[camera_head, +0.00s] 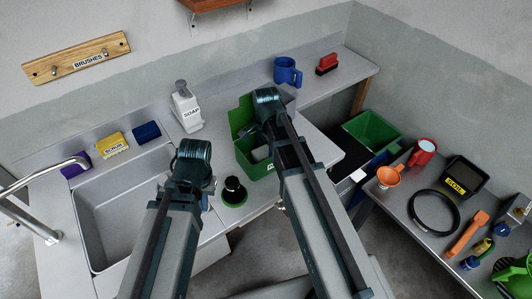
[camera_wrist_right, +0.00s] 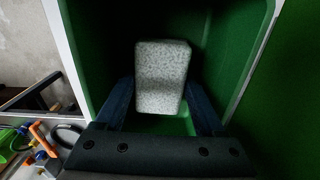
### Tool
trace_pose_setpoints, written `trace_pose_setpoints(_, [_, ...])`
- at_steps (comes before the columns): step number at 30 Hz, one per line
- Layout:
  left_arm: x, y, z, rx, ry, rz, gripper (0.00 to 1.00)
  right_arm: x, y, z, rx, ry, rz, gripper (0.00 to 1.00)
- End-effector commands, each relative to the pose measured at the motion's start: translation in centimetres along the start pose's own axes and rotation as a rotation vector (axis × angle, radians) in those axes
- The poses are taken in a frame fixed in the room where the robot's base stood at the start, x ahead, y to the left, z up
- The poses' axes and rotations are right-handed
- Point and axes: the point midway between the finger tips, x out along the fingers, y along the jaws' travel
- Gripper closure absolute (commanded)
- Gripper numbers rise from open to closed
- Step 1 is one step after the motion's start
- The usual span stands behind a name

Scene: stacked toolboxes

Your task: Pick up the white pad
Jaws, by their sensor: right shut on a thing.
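The white pad (camera_wrist_right: 162,70), a pale speckled block, is between the two dark fingers of my right gripper (camera_wrist_right: 160,95) in the right wrist view. The gripper is shut on it, inside a green box (camera_wrist_right: 88,40). In the head view the pad (camera_head: 261,153) shows as a pale patch in the green box (camera_head: 257,172), below my right wrist. I cannot tell whether the pad touches the box floor. My left gripper (camera_head: 208,190) is mostly hidden behind its own arm, near the sink's right side, so its opening cannot be seen.
A black-handled round brush (camera_head: 233,191) stands close left of the green box. A soap bottle (camera_head: 186,108) stands behind, and a blue mug (camera_head: 287,72) is on the back counter. The sink (camera_head: 115,205) is at left. A cluttered table (camera_head: 400,215) is at right.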

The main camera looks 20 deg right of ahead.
Motion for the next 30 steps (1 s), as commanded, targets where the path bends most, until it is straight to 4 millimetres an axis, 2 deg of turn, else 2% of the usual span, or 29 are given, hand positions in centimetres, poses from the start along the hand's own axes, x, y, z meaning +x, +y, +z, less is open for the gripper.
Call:
trace_pose_setpoints(8, [-0.7, -0.1, 0.0, 0.000, 0.000, 0.000, 1.00, -0.7, 0.0, 0.0, 0.000, 0.000, 0.000, 0.83])
trace_pose_setpoints(14, [-2.0, -0.2, 0.1, 0.000, 0.000, 0.000, 1.00, -2.0, 0.0, 0.0, 0.000, 0.000, 0.000, 0.83])
trace_pose_setpoints(20, [-4.3, -0.4, 0.2, 0.000, 0.000, 0.000, 1.00, -4.3, 0.0, 0.0, 0.000, 0.000, 0.000, 0.83])
trace_pose_setpoints(30, [-9.5, -0.9, 0.6, 0.002, 0.000, 0.000, 1.00, -9.6, 0.0, 0.0, 0.000, 0.000, 0.000, 0.83])
